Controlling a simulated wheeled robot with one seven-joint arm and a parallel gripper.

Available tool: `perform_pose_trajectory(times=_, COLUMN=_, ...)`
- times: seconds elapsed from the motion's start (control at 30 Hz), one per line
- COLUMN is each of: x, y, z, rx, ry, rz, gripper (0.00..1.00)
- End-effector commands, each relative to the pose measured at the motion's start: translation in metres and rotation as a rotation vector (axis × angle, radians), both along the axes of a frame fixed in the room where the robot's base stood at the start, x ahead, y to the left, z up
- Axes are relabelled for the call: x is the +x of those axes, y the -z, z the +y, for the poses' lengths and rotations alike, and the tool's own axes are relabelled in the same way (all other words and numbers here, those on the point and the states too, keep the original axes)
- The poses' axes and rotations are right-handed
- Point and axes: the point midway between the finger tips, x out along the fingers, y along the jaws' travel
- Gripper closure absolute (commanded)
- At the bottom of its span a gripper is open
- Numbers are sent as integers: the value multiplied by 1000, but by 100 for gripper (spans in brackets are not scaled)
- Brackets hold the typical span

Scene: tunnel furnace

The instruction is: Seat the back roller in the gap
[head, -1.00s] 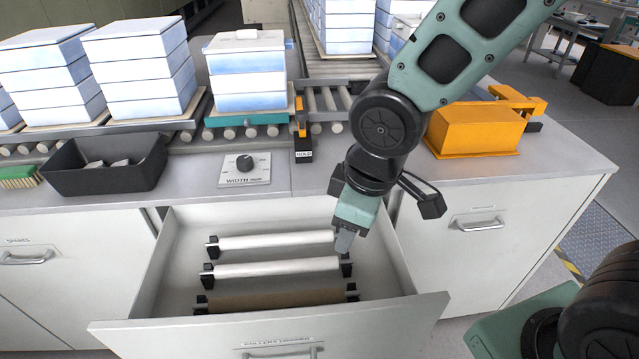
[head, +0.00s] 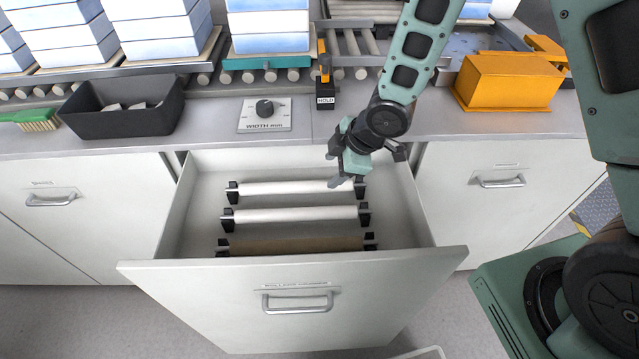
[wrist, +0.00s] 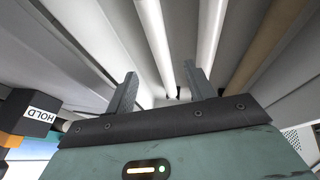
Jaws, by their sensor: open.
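The open drawer (head: 190,200) holds three rollers on black end holders. The back roller (head: 275,188) is white, the middle roller (head: 295,214) is white and the front roller (head: 297,245) is brown. My gripper (head: 338,183) is open and empty at the right end of the back roller, partly covering that end. In the wrist view my open fingers (wrist: 160,70) appear on either side of the back roller (wrist: 153,35); I cannot tell their height above it. The conveyor rollers (head: 347,45) show behind the counter. My arm covers part of that conveyor, and I cannot make out the gap.
The HOLD lever (head: 324,85) and the width dial plate (head: 265,114) are on the counter behind the drawer. A black bin (head: 120,115) and green brush (head: 35,119) are at left. An orange housing (head: 507,82) is at right. Stacked blue-white blocks (head: 268,30) stand on the conveyor.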

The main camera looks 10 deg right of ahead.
Motion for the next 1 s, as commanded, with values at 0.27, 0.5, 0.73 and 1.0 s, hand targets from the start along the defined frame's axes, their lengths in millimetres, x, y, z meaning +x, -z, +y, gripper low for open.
perform_pose_trajectory(times=0.27, x=15, y=48, z=17, rx=-2, ry=-1, rz=3, gripper=46)
perform_pose_trajectory(times=0.5, x=25, y=73, z=27, rx=-1, ry=0, rz=1, gripper=46)
perform_pose_trajectory(times=0.73, x=28, y=80, z=30, rx=-1, ry=0, rz=0, gripper=46)
perform_pose_trajectory(times=1.0, x=28, y=80, z=30, rx=-1, ry=0, rz=0, gripper=66)
